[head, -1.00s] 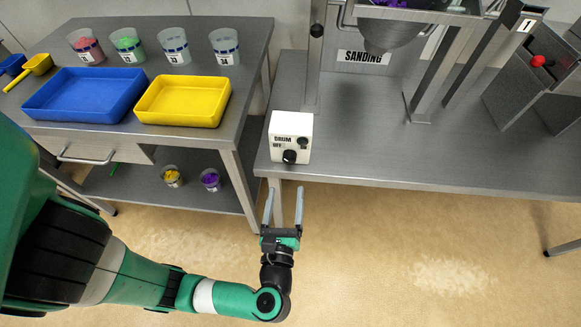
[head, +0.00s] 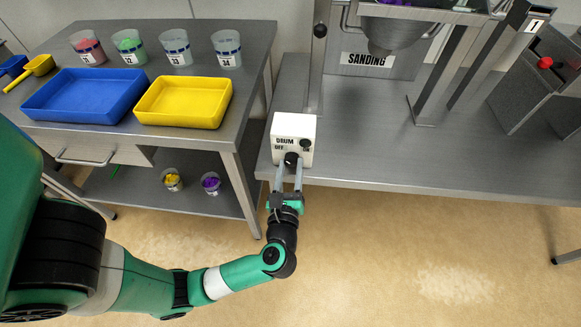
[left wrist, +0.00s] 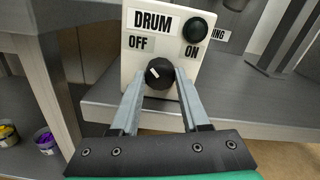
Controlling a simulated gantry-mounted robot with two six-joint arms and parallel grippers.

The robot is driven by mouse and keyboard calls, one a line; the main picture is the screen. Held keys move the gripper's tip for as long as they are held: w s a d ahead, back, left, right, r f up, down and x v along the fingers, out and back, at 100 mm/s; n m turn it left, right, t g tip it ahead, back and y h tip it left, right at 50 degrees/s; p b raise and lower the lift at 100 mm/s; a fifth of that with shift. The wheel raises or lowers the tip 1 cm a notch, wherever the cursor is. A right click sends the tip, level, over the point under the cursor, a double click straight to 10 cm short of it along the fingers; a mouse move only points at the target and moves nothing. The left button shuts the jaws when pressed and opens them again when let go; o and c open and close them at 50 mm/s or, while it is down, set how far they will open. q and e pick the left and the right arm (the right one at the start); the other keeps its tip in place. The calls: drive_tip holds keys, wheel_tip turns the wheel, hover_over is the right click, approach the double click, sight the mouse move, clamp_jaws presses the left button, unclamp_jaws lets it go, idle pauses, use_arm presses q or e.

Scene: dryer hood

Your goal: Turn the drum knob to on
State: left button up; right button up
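The drum control box (head: 293,130) is white and stands at the left front corner of the steel bench. Its black drum knob (head: 291,159) is on the lower front face. In the left wrist view the knob (left wrist: 159,74) has a white mark pointing up and left, toward the OFF label (left wrist: 138,43). The ON label (left wrist: 192,51) is at the upper right. My left gripper (head: 289,165) has its two fingers on either side of the knob, close to its sides; I cannot tell whether they press on it. My right gripper is not in view.
A round black button or lamp (left wrist: 196,30) sits above the ON label. A yellow tray (head: 184,103) and a blue tray (head: 84,97) are on the left table. The sanding hopper (head: 393,36) is behind the box. Floor in front is clear.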

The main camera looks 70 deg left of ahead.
use_arm(q)
clamp_jaws()
drive_tip(key=m+p, duration=0.2)
drive_tip(key=shift+r+p, duration=0.25)
drive_tip(key=shift+p, duration=0.1)
drive_tip(key=m+p, duration=0.9)
drive_tip(key=m, duration=0.1)
drive_tip(key=shift+m+p, duration=0.3)
drive_tip(key=shift+p, duration=0.05)
drive_tip(key=m+p, duration=0.2)
drive_tip(key=m, duration=0.1)
drive_tip(key=shift+f, duration=0.1)
drive_tip(key=shift+f+m+p, duration=0.1)
drive_tip(key=shift+m+p, duration=0.45)
drive_tip(key=shift+m, duration=0.65)
